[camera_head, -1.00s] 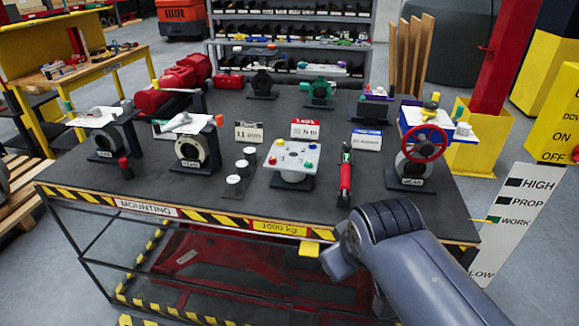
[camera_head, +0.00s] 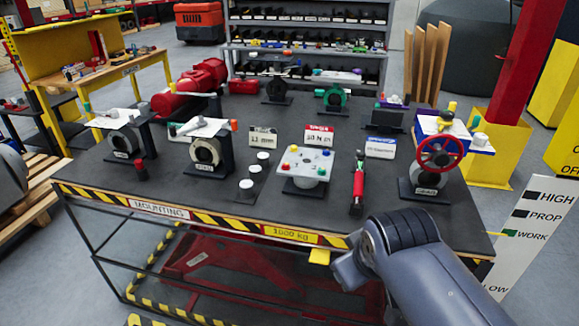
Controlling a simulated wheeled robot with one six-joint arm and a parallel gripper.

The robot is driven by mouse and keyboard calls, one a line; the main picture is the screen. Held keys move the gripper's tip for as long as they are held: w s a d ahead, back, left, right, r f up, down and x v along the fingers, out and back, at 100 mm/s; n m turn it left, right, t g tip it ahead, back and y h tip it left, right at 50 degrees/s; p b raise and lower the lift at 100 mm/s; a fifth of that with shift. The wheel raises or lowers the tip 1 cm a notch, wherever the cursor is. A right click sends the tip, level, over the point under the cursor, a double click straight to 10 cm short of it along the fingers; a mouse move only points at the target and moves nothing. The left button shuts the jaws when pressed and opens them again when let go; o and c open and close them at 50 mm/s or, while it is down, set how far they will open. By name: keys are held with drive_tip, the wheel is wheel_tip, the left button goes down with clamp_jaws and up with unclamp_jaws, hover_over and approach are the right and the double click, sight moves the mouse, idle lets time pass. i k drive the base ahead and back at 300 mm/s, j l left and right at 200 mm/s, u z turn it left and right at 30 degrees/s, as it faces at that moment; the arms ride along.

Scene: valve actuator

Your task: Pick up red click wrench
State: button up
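The red click wrench (camera_head: 358,182) lies on the dark table top (camera_head: 268,207), right of the middle. It has a red handle, and its length runs from the front edge toward the back. My arm comes in from the lower right, in front of the table's front edge. The end of my arm is around the dark rounded joint, below and a little right of the wrench. My gripper's fingers cannot be made out, so whether they are open or shut does not show. Nothing of mine touches the wrench.
Left of the wrench stands a white plate with coloured buttons (camera_head: 305,162). Right of it stands a valve with a red handwheel (camera_head: 440,154). Small signs (camera_head: 319,135) stand behind it. A yellow-black striped edge (camera_head: 200,214) runs along the front.

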sight(359, 163)
drive_tip(key=i+l+z, duration=0.1)
drive_tip(key=i, duration=0.3)
drive_tip(key=i+l+z, duration=0.1)
drive_tip(key=i+l, duration=0.15)
drive_tip(key=i, duration=0.2)
